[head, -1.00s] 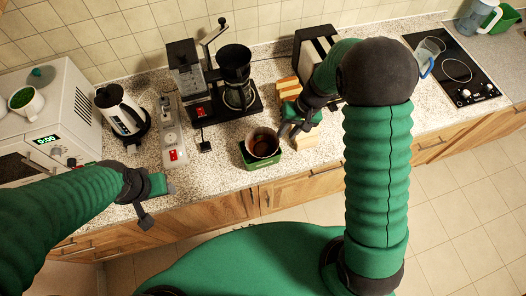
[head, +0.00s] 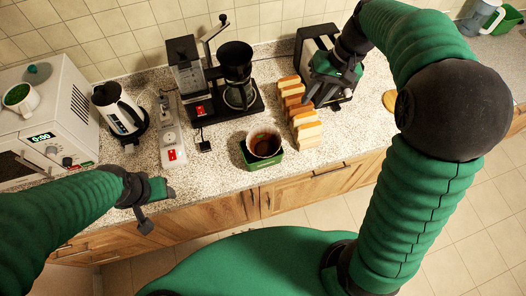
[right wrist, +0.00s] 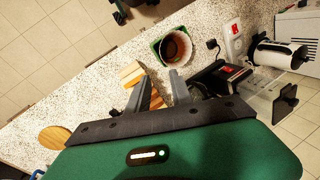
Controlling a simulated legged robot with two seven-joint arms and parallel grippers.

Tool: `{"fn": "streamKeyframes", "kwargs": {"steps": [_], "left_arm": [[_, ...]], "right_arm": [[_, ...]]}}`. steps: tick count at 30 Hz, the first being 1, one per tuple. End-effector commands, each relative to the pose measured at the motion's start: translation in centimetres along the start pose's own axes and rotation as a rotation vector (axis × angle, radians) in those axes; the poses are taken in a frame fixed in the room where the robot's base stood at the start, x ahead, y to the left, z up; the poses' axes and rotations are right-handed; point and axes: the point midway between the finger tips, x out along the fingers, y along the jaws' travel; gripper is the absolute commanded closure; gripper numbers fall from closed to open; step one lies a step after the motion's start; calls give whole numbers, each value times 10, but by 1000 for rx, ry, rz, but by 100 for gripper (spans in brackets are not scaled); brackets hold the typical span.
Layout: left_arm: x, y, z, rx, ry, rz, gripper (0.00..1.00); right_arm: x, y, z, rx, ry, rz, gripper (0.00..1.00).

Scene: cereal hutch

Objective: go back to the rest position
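My right gripper (head: 322,88) is over the counter beside the toaster (head: 308,42), above and behind a row of bread slices (head: 305,126). In the right wrist view its two fingers (right wrist: 158,76) stand apart with nothing held between them. The bread slices show partly behind the fingers there (right wrist: 131,73). My left gripper (head: 155,203) hangs near the counter's front edge at the left; I see nothing held in it, but its finger gap is unclear.
A coffee maker (head: 236,60), power strip (head: 170,130), kettle (head: 118,108) and microwave (head: 62,105) stand further left. A round wooden board (right wrist: 54,138) lies right of the toaster.

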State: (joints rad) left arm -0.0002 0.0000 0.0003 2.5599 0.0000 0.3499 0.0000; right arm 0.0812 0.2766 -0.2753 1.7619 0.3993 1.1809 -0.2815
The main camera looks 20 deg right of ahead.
Motion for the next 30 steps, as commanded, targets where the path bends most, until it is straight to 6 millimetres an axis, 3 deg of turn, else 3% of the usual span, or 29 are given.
{"fn": "streamKeyframes", "kwargs": {"steps": [5, 8, 11, 15, 18, 21, 30], "left_arm": [[0, 0, 0, -1, 0, 0, 43], [10, 0, 2, -1, 0, 0, 43], [38, 0, 9, -1, 0, 0, 43], [81, 0, 20, 0, -1, 0, 43], [98, 0, 23, 0, -1, 0, 43], [102, 0, 24, 0, 0, 0, 43], [98, 0, 23, 0, 0, 0, 43]], "right_arm": [[0, 0, 0, -1, 0, 0, 73], [19, 4, 6, -2, 3, 17, 73], [75, 16, 29, -20, 22, 86, 73], [166, 32, 79, -119, 101, 209, 73], [205, 37, 107, -206, 158, 253, 73], [219, 37, 123, -257, 191, 265, 73], [218, 36, 124, -265, 198, 267, 73]]}}
